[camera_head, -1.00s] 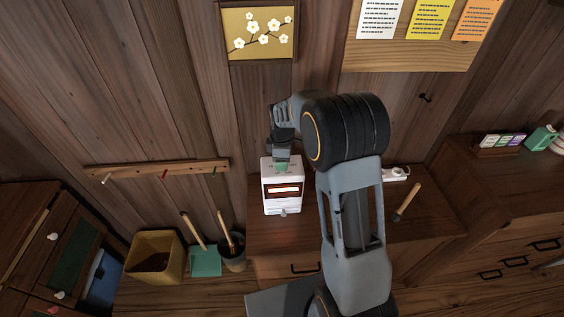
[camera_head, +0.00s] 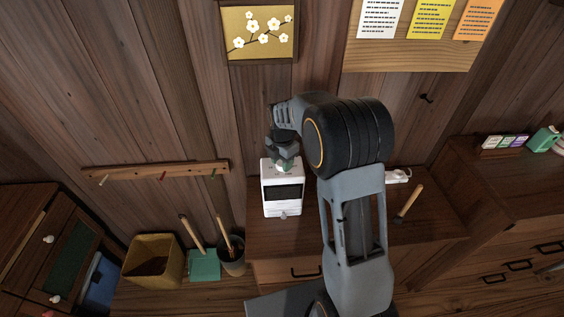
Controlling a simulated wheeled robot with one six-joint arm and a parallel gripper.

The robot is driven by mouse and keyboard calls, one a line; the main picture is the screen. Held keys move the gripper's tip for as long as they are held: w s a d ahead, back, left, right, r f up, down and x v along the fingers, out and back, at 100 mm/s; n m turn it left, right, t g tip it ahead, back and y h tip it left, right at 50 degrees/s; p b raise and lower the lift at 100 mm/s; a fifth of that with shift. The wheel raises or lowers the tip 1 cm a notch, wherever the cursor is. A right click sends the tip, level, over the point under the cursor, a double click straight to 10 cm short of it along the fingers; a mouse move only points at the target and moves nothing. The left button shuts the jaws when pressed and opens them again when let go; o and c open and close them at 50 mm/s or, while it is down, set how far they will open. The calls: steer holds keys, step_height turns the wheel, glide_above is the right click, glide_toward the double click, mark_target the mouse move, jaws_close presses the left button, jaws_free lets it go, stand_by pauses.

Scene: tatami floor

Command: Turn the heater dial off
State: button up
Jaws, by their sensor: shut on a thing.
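The heater (camera_head: 282,197) is a small white box with a dark front window, standing on the wooden cabinet top in the middle. The window shows no glow. My gripper (camera_head: 283,165) points down at the heater's top. It is shut on the heater dial, of which only a small pale green part shows between and below the fingers. The rest of the dial is hidden by the fingers, and its markings are too small to read.
My arm covers the cabinet (camera_head: 255,243) right of the heater. A white power strip (camera_head: 397,176) and a wooden-handled tool (camera_head: 409,203) lie farther right. A yellow bin (camera_head: 153,260), a green dustpan (camera_head: 204,264) and a dark pot (camera_head: 231,256) stand at lower left. A peg rail (camera_head: 156,170) is on the wall.

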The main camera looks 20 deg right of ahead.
steer(key=shift+n, duration=0.7)
steer(key=o, duration=0.9)
steer(key=shift+o, duration=0.2)
step_height(320, 180, up, 14)
steer(key=shift+b, duration=0.4)
steer(key=shift+f, duration=0.1)
